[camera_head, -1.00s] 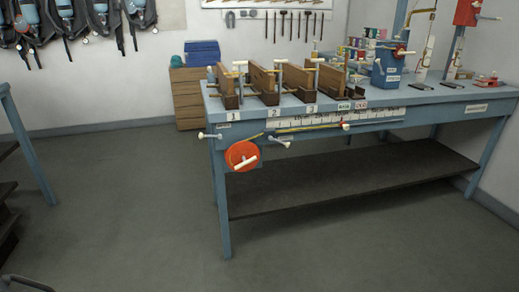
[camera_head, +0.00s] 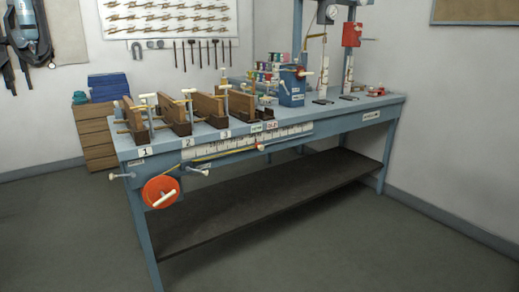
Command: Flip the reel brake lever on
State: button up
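An orange reel (camera_head: 153,187) with a white crank handle (camera_head: 165,199) is mounted on the front left of the blue workbench (camera_head: 350,122). A small white-tipped lever (camera_head: 197,171) sticks out just right of the reel, under the ruler strip. Another white-tipped lever or knob (camera_head: 121,176) sticks out at the bench's left corner. I cannot tell from the labels which one is the reel brake lever, or whether it is on or off. A yellow tape (camera_head: 225,151) runs from near the reel along the ruler strip. My gripper is not in view.
Wooden clamp stations (camera_head: 175,115) line the bench's left part. A blue device (camera_head: 291,88) and a gauge frame (camera_head: 332,14) stand further back. A dark lower shelf (camera_head: 270,200) lies below. Wooden drawers (camera_head: 96,140) stand behind left. The floor in front (camera_head: 330,250) is clear.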

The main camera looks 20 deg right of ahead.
aim_at(112, 176)
jog(key=i+j, duration=0.1)
jog(key=i, duration=0.5)
jog(key=i+j, duration=0.1)
jog(key=i, duration=0.5)
